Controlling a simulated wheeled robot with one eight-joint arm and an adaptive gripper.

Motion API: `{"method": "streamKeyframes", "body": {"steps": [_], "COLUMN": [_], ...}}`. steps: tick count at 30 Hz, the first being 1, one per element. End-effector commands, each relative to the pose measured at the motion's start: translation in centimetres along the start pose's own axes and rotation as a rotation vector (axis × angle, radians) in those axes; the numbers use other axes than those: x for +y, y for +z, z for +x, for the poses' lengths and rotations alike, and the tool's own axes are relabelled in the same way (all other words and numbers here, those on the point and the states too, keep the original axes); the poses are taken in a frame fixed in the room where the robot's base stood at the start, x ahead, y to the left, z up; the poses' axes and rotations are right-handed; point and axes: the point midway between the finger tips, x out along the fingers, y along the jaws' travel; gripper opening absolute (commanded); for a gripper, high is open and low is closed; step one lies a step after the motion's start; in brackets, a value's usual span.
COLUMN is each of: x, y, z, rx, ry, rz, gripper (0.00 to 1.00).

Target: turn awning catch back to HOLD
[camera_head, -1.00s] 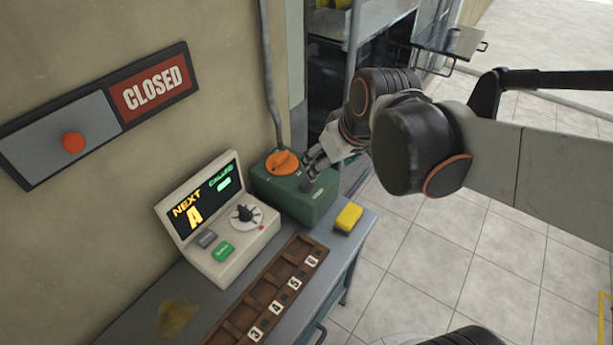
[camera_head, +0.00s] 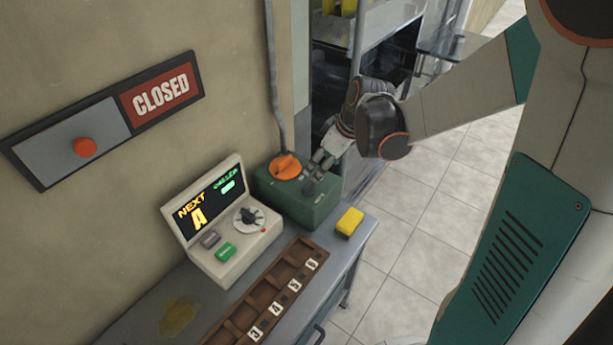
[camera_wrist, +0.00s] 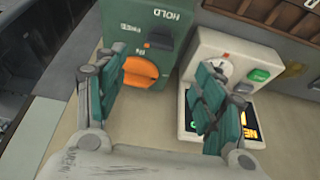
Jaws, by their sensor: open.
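A green box (camera_head: 305,207) stands at the counter's back end, under a grey pipe. On its top are an orange knob (camera_head: 285,167) and a small dark knob (camera_head: 312,187). In the wrist view, the dark knob (camera_wrist: 160,38) lies between the words FREE and HOLD, and the orange knob (camera_wrist: 140,74) lies nearer me. I cannot read the dark knob's setting. My gripper (camera_head: 322,168) is above the box, beside the orange knob. In the wrist view, my gripper (camera_wrist: 160,65) is open and empty. Its fingers appear on either side of the orange knob; no contact is clear.
A white console (camera_head: 222,220) with a lit NEXT A screen stands left of the box. A numbered wooden rack (camera_head: 265,292) and a yellow block (camera_head: 349,221) lie on the counter. A CLOSED sign (camera_head: 160,95) hangs on the wall. Tiled floor (camera_head: 385,265) is clear at right.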

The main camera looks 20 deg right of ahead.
Motion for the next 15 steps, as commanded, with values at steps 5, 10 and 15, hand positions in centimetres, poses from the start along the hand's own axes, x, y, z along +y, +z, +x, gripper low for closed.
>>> {"method": "streamKeyframes", "body": {"steps": [5,10,15], "x": [0.0,0.1,0.0], "y": [0.1,0.0,0.0], "z": [3.9,7.2,9.7], "rx": [0.0,0.0,0.001], "ry": [0.001,0.001,0.001], "rz": [-0.001,0.0,0.0], "gripper": [0.63,0.63,0.63]}}
